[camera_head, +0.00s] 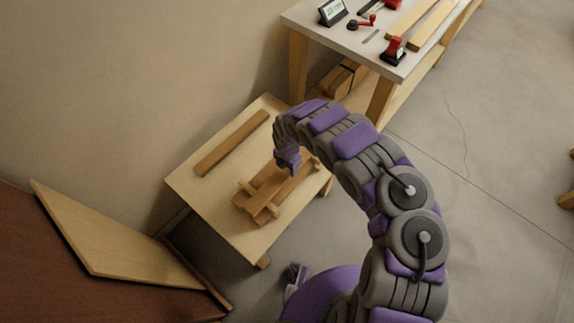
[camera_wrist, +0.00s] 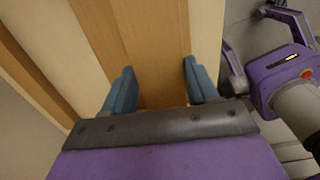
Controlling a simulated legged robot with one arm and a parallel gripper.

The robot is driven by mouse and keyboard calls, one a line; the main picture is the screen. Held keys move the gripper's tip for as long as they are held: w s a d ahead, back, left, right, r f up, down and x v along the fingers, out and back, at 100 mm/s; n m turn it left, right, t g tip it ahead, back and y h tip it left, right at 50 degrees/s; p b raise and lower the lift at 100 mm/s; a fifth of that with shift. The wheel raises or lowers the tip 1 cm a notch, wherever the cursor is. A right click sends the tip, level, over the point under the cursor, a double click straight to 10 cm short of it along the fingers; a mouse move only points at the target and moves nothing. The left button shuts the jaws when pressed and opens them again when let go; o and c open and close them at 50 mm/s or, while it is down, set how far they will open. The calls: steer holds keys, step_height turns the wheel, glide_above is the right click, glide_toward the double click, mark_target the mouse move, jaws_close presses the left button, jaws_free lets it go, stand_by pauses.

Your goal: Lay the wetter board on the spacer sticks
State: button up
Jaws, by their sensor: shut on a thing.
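My gripper (camera_head: 288,168) reaches down over a small stack on the low table. In the wrist view its two blue fingers (camera_wrist: 158,68) stand on either side of a brown board (camera_wrist: 160,35) and are shut on it. In the head view this board (camera_head: 292,184) lies lengthwise across the spacer sticks (camera_head: 266,215), partly hidden by my gripper. A darker brown strip (camera_wrist: 100,30) runs along its left side; I cannot tell whether it is a second board. No wetness shows on the wood.
A separate brown board (camera_head: 232,142) lies flat on the low table (camera_head: 215,205), left of the stack. A higher bench (camera_head: 345,40) at the back carries a small display (camera_head: 332,12), red-handled tools and light boards (camera_head: 432,24). A tilted panel (camera_head: 110,240) stands at the left.

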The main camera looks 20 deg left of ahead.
steer(key=shift+f, duration=0.45)
stand_by(0.6)
steer(key=shift+p, duration=0.4)
stand_by(0.4)
steer(key=o, duration=1.1)
steer(key=shift+c, duration=0.4)
step_height(320, 180, up, 10)
steer(key=p, duration=1)
steer(key=shift+p, duration=0.4)
